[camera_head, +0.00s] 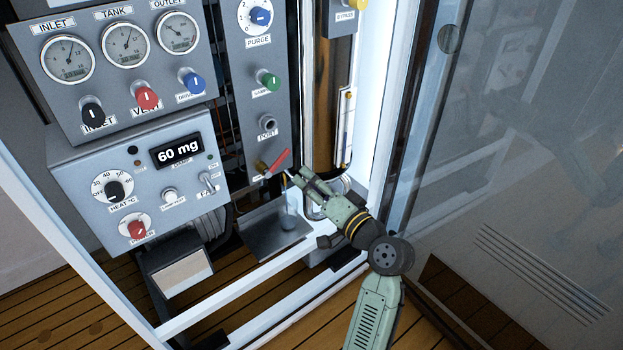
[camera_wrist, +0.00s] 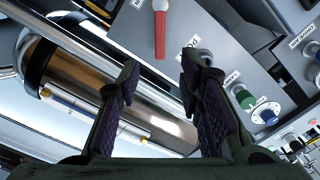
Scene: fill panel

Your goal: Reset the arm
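My green arm reaches into the fill panel from the lower right in the head view. My gripper (camera_head: 297,178) is beside the red-handled lever (camera_head: 276,163) at the bottom of the narrow grey panel. In the wrist view my gripper (camera_wrist: 160,82) has its two dark padded fingers apart, with nothing visible between them. The red lever (camera_wrist: 160,30) shows beyond the fingertips there, apart from both fingers. In the head view the fingertips are small, and I cannot tell how close they are to the lever in depth.
A metal tray (camera_head: 262,240) with a small clear container (camera_head: 288,216) lies below the lever. A brass-coloured cylinder (camera_head: 324,110) stands behind my gripper. Left are gauges, knobs and a display (camera_head: 177,150) reading 60 mg. A white frame bar (camera_head: 235,295) crosses the front; a glass door (camera_head: 500,130) is right.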

